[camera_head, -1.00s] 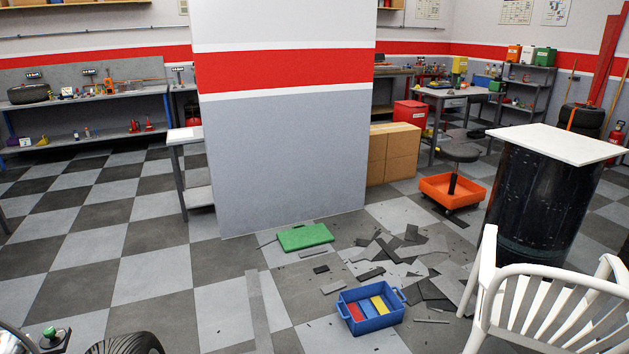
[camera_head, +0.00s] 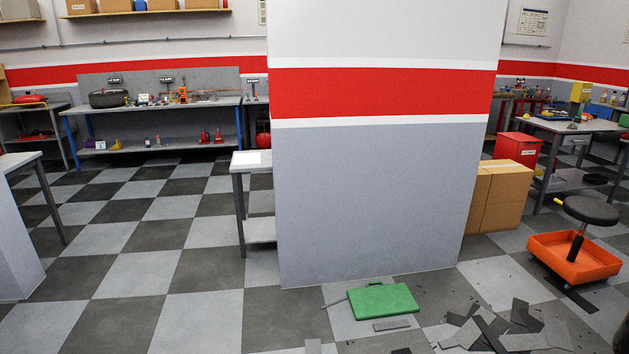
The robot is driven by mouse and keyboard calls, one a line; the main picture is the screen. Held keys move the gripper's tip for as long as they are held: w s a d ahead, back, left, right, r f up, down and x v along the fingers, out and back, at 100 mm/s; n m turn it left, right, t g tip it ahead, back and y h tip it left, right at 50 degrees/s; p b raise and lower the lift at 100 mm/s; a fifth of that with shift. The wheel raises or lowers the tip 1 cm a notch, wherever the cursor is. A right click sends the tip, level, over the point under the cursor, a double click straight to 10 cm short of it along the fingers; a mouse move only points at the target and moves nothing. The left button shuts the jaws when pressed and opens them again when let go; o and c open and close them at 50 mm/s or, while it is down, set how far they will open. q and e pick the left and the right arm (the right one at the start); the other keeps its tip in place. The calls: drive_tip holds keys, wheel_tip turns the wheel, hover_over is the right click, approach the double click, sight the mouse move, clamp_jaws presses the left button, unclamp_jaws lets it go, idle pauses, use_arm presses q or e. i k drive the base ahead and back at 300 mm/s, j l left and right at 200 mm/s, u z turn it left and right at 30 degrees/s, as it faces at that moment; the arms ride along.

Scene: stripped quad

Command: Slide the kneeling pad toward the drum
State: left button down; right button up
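The green kneeling pad (camera_head: 383,301) lies flat on the checkered floor in front of the grey pillar with the red stripe. The drum is out of the frame now; in the earlier view a black drum with a white board on top stands to the right. Neither of my grippers is in view.
The pillar (camera_head: 370,190) stands right behind the pad. Broken dark tiles (camera_head: 500,325) litter the floor to its right. An orange wheeled stool tray (camera_head: 573,258) and cardboard boxes (camera_head: 497,196) stand farther right. The floor on the left (camera_head: 180,270) is mostly clear.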

sight(396, 299)
drive_tip(key=i+j, duration=0.1)
drive_tip(key=i, duration=1.75)
drive_tip(key=l+z, duration=0.05)
drive_tip(key=l, duration=0.05)
